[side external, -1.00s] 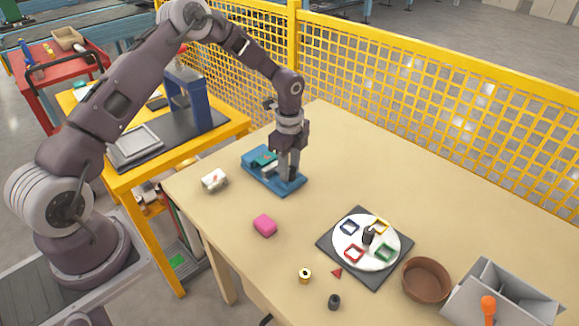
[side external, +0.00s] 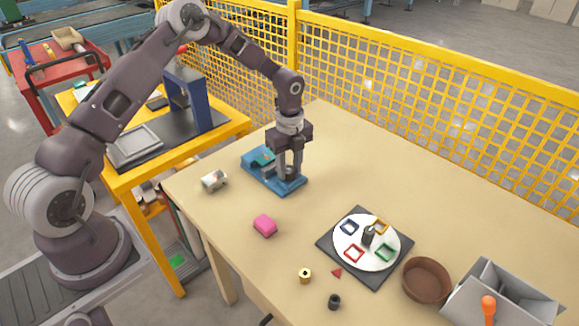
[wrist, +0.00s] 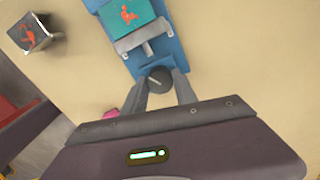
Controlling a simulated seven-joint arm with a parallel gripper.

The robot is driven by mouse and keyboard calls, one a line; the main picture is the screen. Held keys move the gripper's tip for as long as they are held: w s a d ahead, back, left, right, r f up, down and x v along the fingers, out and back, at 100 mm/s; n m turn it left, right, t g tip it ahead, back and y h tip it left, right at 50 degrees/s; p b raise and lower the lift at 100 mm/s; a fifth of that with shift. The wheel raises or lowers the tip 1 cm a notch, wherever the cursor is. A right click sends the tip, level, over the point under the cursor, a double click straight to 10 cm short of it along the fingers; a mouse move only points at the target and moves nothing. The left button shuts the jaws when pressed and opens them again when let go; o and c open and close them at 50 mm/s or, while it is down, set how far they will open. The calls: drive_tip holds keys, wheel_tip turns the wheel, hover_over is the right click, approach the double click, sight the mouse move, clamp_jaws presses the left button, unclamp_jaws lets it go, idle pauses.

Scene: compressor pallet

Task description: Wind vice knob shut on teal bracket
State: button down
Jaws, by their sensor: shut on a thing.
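The blue vice (side external: 272,172) lies on the wooden table, under my gripper (side external: 289,174). The teal bracket (side external: 262,159) sits at the vice's far-left end; in the wrist view the bracket (wrist: 132,16) shows a red-orange mark. A grey jaw plate (wrist: 140,38) lies close along the bracket's edge; I cannot tell whether they touch. The dark round vice knob (wrist: 160,79) is between my two fingers, and my gripper (wrist: 160,86) is shut on it. In the side view the knob is partly hidden by the fingers.
A grey-white block (side external: 214,180) and a pink block (side external: 265,225) lie nearby. A turntable (side external: 340,255) with coloured frames, a brown bowl (side external: 427,280) and a grey bin (side external: 500,295) stand at the right. A yellow mesh fence (side external: 430,100) runs behind the table.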

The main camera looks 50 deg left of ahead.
sight(289, 169)
drive_tip(key=c, duration=1)
unclamp_jaws()
drive_tip(key=shift+o, duration=0.2)
wheel_tip(289, 169, up, 7)
drive_tip(key=shift+r, duration=0.1)
